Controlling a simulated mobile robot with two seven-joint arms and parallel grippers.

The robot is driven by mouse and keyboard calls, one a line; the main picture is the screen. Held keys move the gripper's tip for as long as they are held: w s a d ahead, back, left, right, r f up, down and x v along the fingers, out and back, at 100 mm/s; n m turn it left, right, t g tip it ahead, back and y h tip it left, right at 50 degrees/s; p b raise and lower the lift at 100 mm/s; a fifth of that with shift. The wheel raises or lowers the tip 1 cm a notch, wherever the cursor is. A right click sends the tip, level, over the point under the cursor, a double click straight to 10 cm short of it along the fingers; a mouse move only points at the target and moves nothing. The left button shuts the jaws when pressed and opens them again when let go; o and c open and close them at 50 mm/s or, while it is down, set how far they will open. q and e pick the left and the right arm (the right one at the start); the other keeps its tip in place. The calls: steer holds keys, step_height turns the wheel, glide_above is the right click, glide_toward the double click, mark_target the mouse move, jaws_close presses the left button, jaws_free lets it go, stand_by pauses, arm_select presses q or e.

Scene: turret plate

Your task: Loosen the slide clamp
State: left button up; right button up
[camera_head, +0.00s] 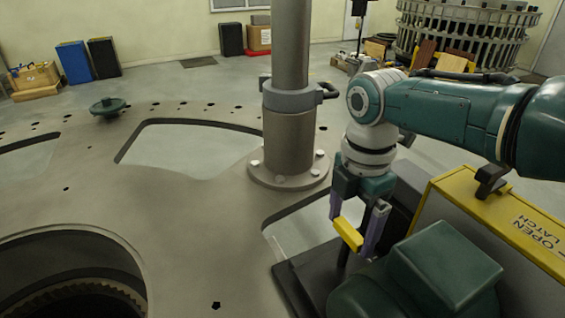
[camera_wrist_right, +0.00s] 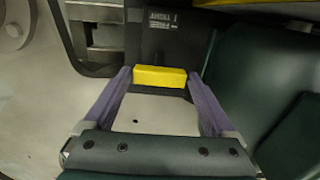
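A yellow block (camera_head: 348,234) sits between the fingertips of my right gripper (camera_head: 354,226), above a dark base beside the plate. In the right wrist view the yellow block (camera_wrist_right: 160,77) spans the gap between the two purple fingers (camera_wrist_right: 160,84), with no clear gap at either end. The gripper looks shut on it. A grey collar (camera_head: 290,100) with a dark handle (camera_head: 328,91) is around the upright column (camera_head: 289,140). I cannot tell whether the block or the collar belongs to the slide clamp. My left gripper is not in view.
The column's bolted flange stands on the large grey plate (camera_head: 190,215), which has several openings. A yellow-topped panel (camera_head: 500,215) marked "OPEN LATCH" is right of my right gripper. Blue and black boxes (camera_head: 74,62) stand by the far wall. A slatted round rack (camera_head: 465,35) is at the back right.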

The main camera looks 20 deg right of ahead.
steer(key=shift+o, duration=0.5)
steer(key=shift+r, duration=0.15)
step_height(320, 180, up, 10)
steer(key=p, duration=0.2)
steer(key=shift+p, duration=0.35)
